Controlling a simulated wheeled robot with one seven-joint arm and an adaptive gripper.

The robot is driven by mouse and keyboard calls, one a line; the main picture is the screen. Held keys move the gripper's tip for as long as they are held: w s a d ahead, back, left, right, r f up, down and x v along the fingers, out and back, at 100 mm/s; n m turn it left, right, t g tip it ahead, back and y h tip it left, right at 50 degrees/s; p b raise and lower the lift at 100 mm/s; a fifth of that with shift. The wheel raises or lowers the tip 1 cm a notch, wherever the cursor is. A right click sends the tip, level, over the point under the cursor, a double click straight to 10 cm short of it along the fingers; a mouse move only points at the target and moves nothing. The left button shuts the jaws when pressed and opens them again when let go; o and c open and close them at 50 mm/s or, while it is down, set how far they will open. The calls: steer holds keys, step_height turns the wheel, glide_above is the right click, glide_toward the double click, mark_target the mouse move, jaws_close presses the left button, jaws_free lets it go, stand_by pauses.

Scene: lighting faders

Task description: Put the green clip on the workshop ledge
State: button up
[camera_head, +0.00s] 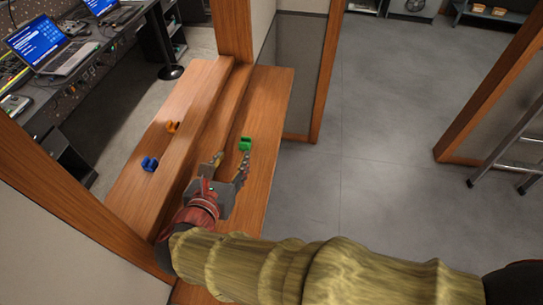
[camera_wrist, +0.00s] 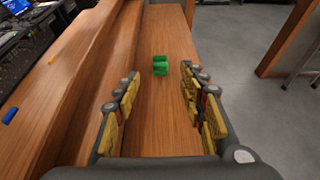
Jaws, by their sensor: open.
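The green clip (camera_head: 246,144) lies on the right, lower wooden board, near its right edge. In the wrist view the green clip (camera_wrist: 160,66) sits ahead of the fingers, roughly centred between them. My gripper (camera_head: 229,163) is open and empty, with its fingers pointing toward the clip and a short gap between. In the wrist view its two fingers (camera_wrist: 160,90) are spread wide over bare wood. The wooden ledge (camera_head: 272,100) runs away from me, with a raised step along its left. Which level is called the workshop ledge I cannot tell.
An orange clip (camera_head: 173,127) and a blue clip (camera_head: 149,164) lie on the left wooden board (camera_head: 128,190). Wooden posts (camera_head: 234,30) frame the opening. A desk with laptops (camera_head: 50,45) stands beyond at left. The grey floor (camera_head: 380,110) at right is open, with a ladder (camera_head: 510,145) beside it.

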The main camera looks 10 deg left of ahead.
steer(key=w+d+r+m+g+h, duration=0.1)
steer(key=d+m+g+h, duration=0.35)
steer(key=d+m, duration=1.25)
steer(key=s+d+r+m+g+y, duration=0.1)
steer(key=s+d+m+y, duration=0.1)
steer(key=s+d+m, duration=0.3)
steer(key=s+d+r+m+g+y, duration=0.2)
steer(key=s+d+m, duration=0.4)
steer(key=d+m, duration=0.5)
steer(key=shift+r+m+y, duration=0.25)
steer(key=shift+m+y, duration=0.6)
steer(key=shift+m, duration=0.25)
steer(key=shift+g, duration=0.25)
